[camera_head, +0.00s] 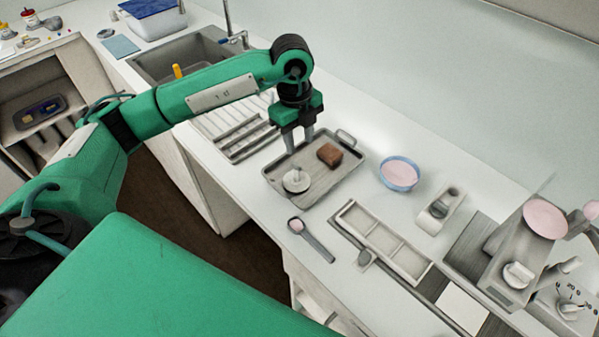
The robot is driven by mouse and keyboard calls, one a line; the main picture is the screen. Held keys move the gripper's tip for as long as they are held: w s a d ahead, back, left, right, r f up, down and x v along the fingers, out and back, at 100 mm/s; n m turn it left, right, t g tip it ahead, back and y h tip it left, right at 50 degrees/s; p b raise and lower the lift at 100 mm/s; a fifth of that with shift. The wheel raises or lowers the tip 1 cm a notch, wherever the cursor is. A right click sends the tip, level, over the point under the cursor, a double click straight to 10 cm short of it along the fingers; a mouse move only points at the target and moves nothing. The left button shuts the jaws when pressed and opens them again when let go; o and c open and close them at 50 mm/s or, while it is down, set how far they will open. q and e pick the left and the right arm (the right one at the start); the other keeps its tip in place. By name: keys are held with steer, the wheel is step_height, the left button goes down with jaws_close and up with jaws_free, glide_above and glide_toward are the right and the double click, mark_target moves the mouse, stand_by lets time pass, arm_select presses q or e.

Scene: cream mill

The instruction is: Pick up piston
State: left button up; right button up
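A white round disc with a short upright stem (296,181), which looks like the piston, lies in the front left part of a grey metal tray (336,183) on the counter. My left gripper (299,146) points down over the tray's back left part, just behind the disc. The fingertips appear close to the tray and apart from the disc. Whether they touch the tray is hard to tell. My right gripper is not in view.
A brown block (329,155) sits in the same tray, right of the fingers. A blue-rimmed bowl (399,174), a spoon (313,241) and a compartmented tray (383,243) lie to the right and front. A sink (150,66) and a ridged drainboard (238,128) are left, machinery (515,252) far right.

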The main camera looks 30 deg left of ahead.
mark_target(296, 163)
arm_select(q)
steer(key=shift+n+y, duration=0.3)
steer(key=shift+y, duration=0.2)
steer(key=f+p, duration=0.1)
steer(key=f, duration=0.1)
steer(key=a+f+p, duration=0.1)
steer(key=f, duration=0.2)
steer(key=f+p, duration=0.1)
steer(key=f, duration=0.2)
steer(key=shift+w+a+f, duration=0.25)
steer(key=shift+w+a, duration=0.05)
steer(key=shift+a, duration=0.05)
steer(key=f+p, duration=0.2)
steer(key=f, duration=0.1)
steer(key=shift+w+d+f, duration=0.15)
steer(key=shift+w+f, duration=0.05)
steer(key=shift+f, duration=0.65)
jaws_close()
